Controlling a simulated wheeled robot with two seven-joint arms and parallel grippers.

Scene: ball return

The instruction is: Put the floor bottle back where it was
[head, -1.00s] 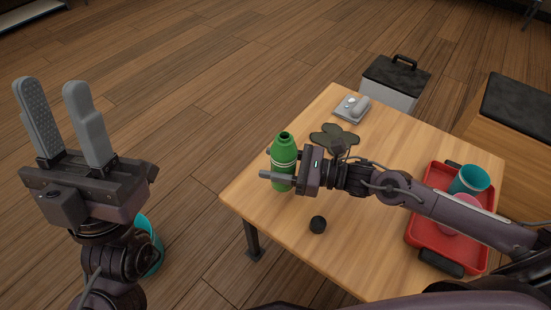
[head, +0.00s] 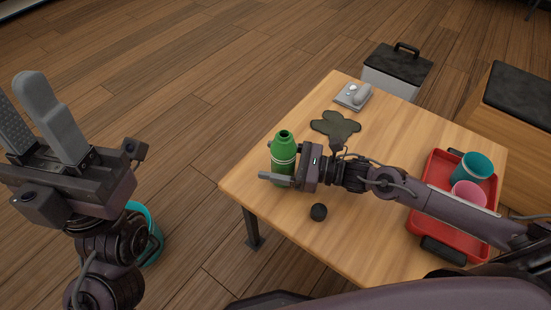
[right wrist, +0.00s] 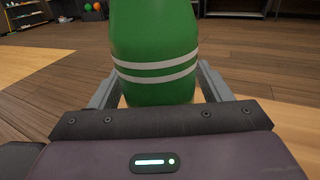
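The green bottle (head: 283,150) with white bands is upright over the table's left part in the head view. I cannot tell whether its base touches the table. My right gripper (head: 280,170) has a finger on each side of it and is shut on it. In the right wrist view the bottle (right wrist: 157,50) fills the space between the fingers; its top and base are out of sight. My left gripper (head: 45,115) is raised at the left, open and empty, with its fingers apart.
A teal container (head: 150,240) stands on the floor, partly behind my left arm.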

